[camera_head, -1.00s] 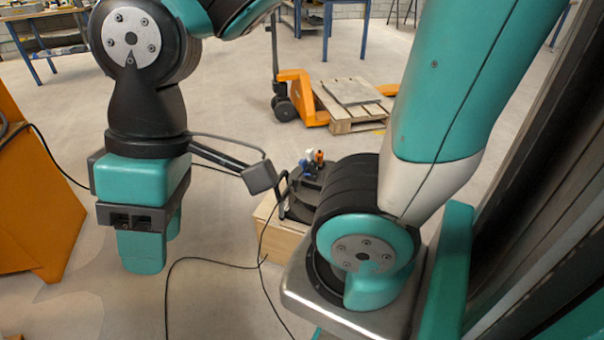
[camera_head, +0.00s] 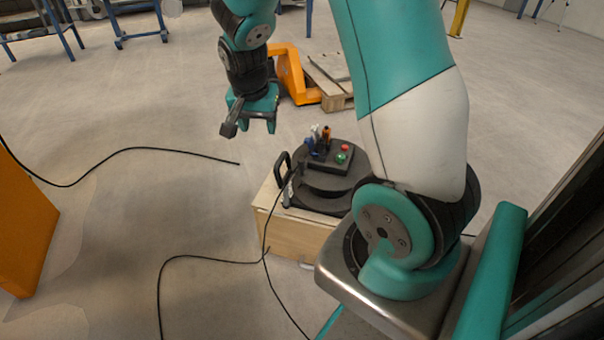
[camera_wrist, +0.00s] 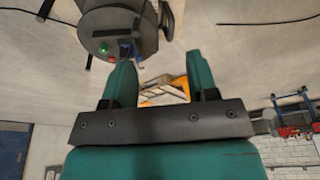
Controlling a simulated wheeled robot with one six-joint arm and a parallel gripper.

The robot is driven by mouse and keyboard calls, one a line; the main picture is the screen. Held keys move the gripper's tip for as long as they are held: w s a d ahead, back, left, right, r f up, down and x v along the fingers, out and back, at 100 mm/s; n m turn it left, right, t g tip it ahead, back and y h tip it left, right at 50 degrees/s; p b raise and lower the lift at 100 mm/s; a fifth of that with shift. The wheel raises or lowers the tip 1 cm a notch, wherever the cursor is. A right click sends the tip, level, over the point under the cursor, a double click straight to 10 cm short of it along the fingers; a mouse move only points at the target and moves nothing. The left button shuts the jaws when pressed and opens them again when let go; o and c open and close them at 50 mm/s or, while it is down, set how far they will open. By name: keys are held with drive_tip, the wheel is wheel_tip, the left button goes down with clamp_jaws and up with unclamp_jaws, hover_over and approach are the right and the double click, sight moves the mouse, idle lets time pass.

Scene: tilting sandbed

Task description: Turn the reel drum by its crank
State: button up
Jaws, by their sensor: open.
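A black round device (camera_head: 330,190), which looks like the reel drum, sits on a light wooden box (camera_head: 277,221). On top is a dark block with a red and a green button and small blue, white and orange parts. A black upright handle (camera_head: 283,168) stands at its left edge; I cannot tell whether this is the crank. My gripper (camera_head: 258,122) is open and empty, above and left of the device in the head view, apart from it. In the wrist view, the device (camera_wrist: 122,25) shows at the top, beyond my gripper (camera_wrist: 160,75).
Black cables (camera_head: 205,259) lie across the floor and beside the box. An orange pallet truck (camera_head: 290,75) and a wooden pallet (camera_head: 335,88) stand behind. An orange structure (camera_head: 22,235) is at the left edge. The floor left of the box is otherwise clear.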

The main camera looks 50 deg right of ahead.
sight(301, 160)
drive_tip(key=d+f+m+b, duration=0.1)
drive_tip(key=d+f+b, duration=0.1)
drive_tip(key=d+f, duration=0.3)
drive_tip(key=d+f+m+h+b, duration=0.1)
drive_tip(key=d+f+b, duration=0.1)
drive_tip(key=d+f, duration=0.3)
drive_tip(key=d+f+m+g+h+b, duration=0.1)
drive_tip(key=d+f, duration=0.4)
drive_tip(key=f, duration=0.7)
drive_tip(key=shift+w+d+m+b, duration=0.35)
drive_tip(key=shift+m+b, duration=0.25)
drive_tip(key=shift+b, duration=0.1)
drive_tip(key=shift+c, duration=0.4)
clamp_jaws()
